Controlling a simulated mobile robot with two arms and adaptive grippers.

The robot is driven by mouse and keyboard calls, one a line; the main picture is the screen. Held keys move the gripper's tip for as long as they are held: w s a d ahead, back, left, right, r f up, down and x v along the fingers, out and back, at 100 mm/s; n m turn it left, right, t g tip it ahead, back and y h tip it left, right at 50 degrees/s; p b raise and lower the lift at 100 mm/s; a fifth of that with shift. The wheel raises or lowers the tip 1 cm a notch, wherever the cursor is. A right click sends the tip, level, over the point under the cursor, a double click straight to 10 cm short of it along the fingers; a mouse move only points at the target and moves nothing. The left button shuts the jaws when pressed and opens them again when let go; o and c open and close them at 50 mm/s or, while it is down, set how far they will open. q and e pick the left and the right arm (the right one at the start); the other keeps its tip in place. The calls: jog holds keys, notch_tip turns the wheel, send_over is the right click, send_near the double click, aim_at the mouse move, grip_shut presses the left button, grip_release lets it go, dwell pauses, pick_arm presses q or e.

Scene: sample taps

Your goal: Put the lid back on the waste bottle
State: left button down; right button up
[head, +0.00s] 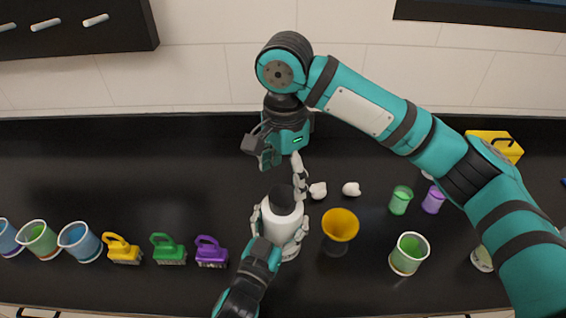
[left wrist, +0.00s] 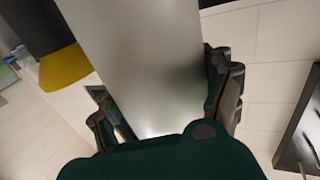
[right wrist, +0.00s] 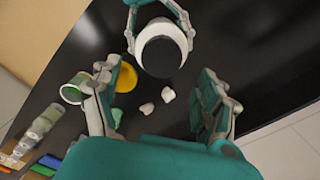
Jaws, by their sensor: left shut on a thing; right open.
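The white waste bottle (head: 284,222) stands upright at the middle of the black counter. A black round lid (head: 281,196) shows on its top; I cannot tell how firmly it sits. My left gripper (head: 281,236) is shut around the bottle's body, which fills much of the left wrist view (left wrist: 150,60). My right gripper (head: 279,160) is open and empty, behind and above the bottle, apart from it. In the right wrist view, the black lid (right wrist: 161,56) inside the bottle's white rim (right wrist: 140,48) lies beyond my open fingers.
A yellow funnel-like cup (head: 340,226) stands close right of the bottle. Two small white lumps (head: 318,190) (head: 351,189) lie behind it. Green cups (head: 408,254) (head: 400,200) are further right. Yellow, green and purple brushes (head: 212,252) stand left. The back left counter is clear.

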jog(key=n, duration=0.7)
jog(key=shift+a+r, duration=0.1)
jog(key=shift+r, duration=0.25)
jog(key=n, duration=0.4)
jog(key=shift+r+n, duration=0.2)
jog(key=shift+n, duration=0.2)
jog(key=n, duration=0.4)
jog(key=shift+a+r+n, duration=0.1)
jog(key=shift+r+n, duration=0.05)
jog(key=shift+n, duration=0.25)
jog(key=n, duration=0.4)
jog(key=shift+r+n, duration=0.2)
jog(key=shift+n, duration=0.1)
jog(key=n, duration=0.4)
jog(key=shift+r, duration=0.2)
jog(key=n, duration=0.4)
jog(key=shift+r+n, duration=0.15)
jog(key=shift+n, duration=0.15)
jog(key=n, duration=0.4)
jog(key=shift+r, duration=0.15)
